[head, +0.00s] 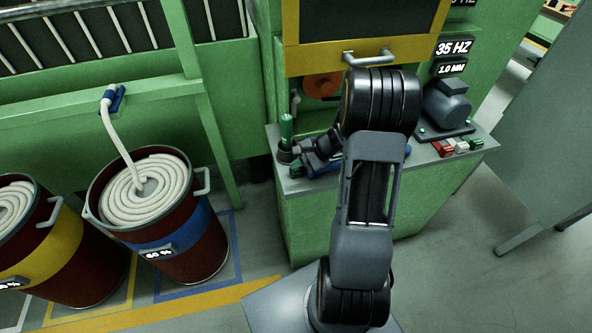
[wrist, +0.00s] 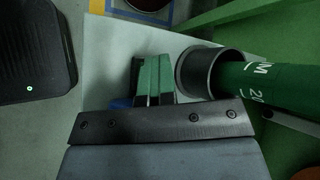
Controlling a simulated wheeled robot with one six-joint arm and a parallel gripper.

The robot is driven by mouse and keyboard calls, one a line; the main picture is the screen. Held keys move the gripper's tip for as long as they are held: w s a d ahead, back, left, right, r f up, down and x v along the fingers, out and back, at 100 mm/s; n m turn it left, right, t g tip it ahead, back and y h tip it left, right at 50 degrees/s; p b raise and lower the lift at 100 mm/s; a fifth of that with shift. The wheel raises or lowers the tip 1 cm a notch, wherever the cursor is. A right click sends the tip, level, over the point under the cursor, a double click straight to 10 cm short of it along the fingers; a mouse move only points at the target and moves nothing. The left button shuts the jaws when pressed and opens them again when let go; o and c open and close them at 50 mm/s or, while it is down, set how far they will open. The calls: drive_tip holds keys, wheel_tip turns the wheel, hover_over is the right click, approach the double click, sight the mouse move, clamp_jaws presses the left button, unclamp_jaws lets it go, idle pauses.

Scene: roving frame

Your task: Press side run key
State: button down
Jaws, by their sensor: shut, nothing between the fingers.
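A row of small keys sits on the right part of the green machine's ledge in the head view: a red key (head: 442,149), a pale key (head: 459,145) and a green key (head: 475,143). No label shows which is the side run key. My gripper (head: 297,167) is at the left end of the ledge, left of my arm and well apart from these keys. In the wrist view my gripper (wrist: 153,72) shows green-faced fingers together, with nothing between them. The row of keys does not show in the wrist view.
A green marked cylinder (wrist: 245,80) in a dark round holder (wrist: 202,72) stands close beside my fingers. A grey motor (head: 446,104) stands behind the keys. Drums of coiled pale strand (head: 145,185) stand left. A yellow-framed door handle (head: 368,58) is above my arm.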

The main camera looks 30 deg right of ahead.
sight(298, 172)
drive_tip(key=shift+s+f+b, duration=0.3)
drive_tip(key=shift+f+b, duration=0.45)
drive_tip(key=shift+f, duration=0.2)
idle(0.8)
drive_tip(key=shift+r, duration=0.15)
drive_tip(key=shift+s+d+r+p, duration=0.1)
drive_tip(key=shift+d+r+p, duration=0.05)
drive_tip(key=shift+r+p, duration=0.3)
drive_tip(key=shift+r, duration=0.15)
drive_tip(key=shift+r+p, duration=0.3)
drive_tip(key=shift+r, duration=0.1)
drive_tip(key=shift+w+r+p, duration=0.2)
drive_tip(key=shift+r+p, duration=1.35)
drive_tip(key=shift+r, duration=0.75)
drive_tip(key=shift+f, duration=0.1)
